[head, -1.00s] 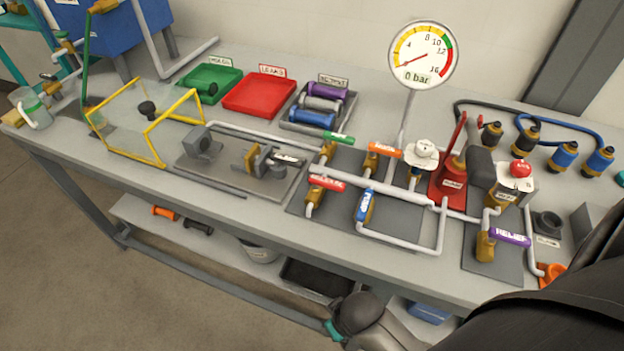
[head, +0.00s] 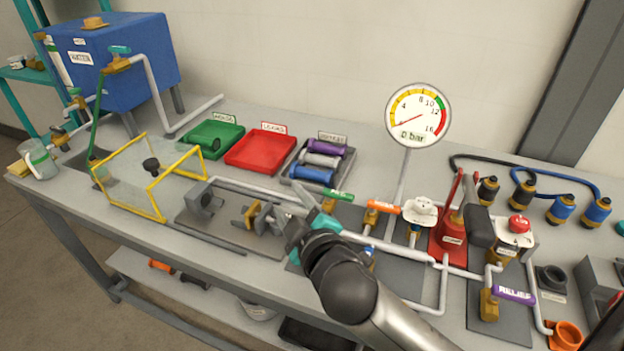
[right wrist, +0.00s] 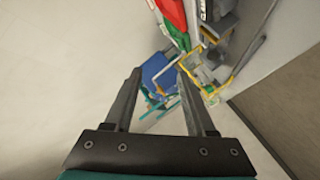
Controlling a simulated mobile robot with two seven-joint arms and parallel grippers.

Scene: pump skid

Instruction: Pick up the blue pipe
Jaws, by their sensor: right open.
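The blue pipe (head: 311,174) lies in the front of a grey tray (head: 288,180), with a grey pipe (head: 320,160) and a purple pipe (head: 326,148) behind it. My right gripper (head: 305,202) is open and empty over the bench, in front of the tray and near the vise. It appears apart from the blue pipe. In the right wrist view its two fingers (right wrist: 159,80) are spread with nothing held between them. I cannot make out the blue pipe in that view. My left gripper is not in view.
A red tray (head: 262,152) and a green tray (head: 228,133) stand left of the grey tray. A vise (head: 250,218), a yellow-framed guard (head: 158,213), white piping and valves, and a pressure gauge (head: 418,115) crowd the bench. A blue tank (head: 140,80) stands at back left.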

